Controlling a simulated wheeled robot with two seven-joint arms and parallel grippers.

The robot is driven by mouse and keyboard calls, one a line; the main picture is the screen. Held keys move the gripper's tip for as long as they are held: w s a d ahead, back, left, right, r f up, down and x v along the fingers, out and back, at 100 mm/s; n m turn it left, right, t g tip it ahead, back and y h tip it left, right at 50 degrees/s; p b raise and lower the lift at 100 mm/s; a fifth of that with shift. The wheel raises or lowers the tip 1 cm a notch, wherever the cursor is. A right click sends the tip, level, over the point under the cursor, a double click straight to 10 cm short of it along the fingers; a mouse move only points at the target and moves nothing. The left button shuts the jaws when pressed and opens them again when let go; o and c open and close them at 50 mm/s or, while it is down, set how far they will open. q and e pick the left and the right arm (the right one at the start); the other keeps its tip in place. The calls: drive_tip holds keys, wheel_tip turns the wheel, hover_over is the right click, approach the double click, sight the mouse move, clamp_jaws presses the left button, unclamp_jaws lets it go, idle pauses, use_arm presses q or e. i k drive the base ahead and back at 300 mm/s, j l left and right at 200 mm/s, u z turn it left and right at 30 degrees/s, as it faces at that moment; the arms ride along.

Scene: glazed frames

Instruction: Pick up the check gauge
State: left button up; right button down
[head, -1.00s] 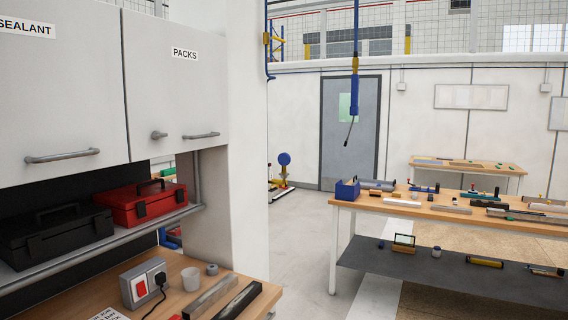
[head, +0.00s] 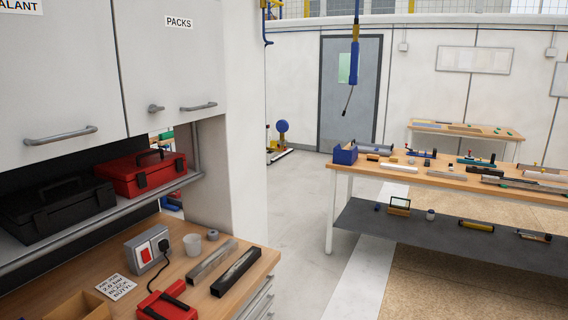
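I cannot tell which item is the check gauge. Several small tools and bars lie on the wooden workbench (head: 430,178) at the right, too small to name surely. A red device (head: 166,304) lies on the near counter at the bottom of the head view, partly cut off by the frame edge. Neither of my grippers shows in the head view.
Red (head: 143,174) and black (head: 55,207) toolboxes sit on the shelf. Open floor (head: 306,215) lies between counter and workbench.

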sight(282, 125)
drive_tip(key=i+l+z, duration=0.3)
drive_tip(key=i, duration=0.15)
drive_tip(key=i+l+z, duration=0.15)
drive_tip(key=i+z, duration=0.15)
drive_tip(key=i, duration=0.2)
drive_tip(key=i+z, duration=0.3)
drive_tip(key=i, duration=1.1)
drive_tip(key=i+u, duration=0.35)
drive_tip(key=i, duration=0.2)
drive_tip(key=i+l+u, duration=0.3)
drive_tip(key=i, duration=0.25)
drive_tip(key=i+u, duration=0.25)
drive_tip(key=u, duration=0.15)
drive_tip(key=i+l+u, duration=0.15)
drive_tip(key=u, duration=0.25)
drive_tip(key=i+l+u, duration=0.15)
drive_tip(key=u, duration=0.2)
drive_tip(key=i+l+u, duration=0.25)
drive_tip(key=u, duration=0.15)
drive_tip(key=i+l+u, duration=0.25)
drive_tip(key=u, duration=0.2)
drive_tip(key=i+l+u, duration=0.15)
drive_tip(key=l+u, duration=0.25)
drive_tip(key=i+l+u, duration=0.1)
drive_tip(key=l+u, duration=0.5)
drive_tip(key=l, duration=0.35)
drive_tip(key=i, duration=0.05)
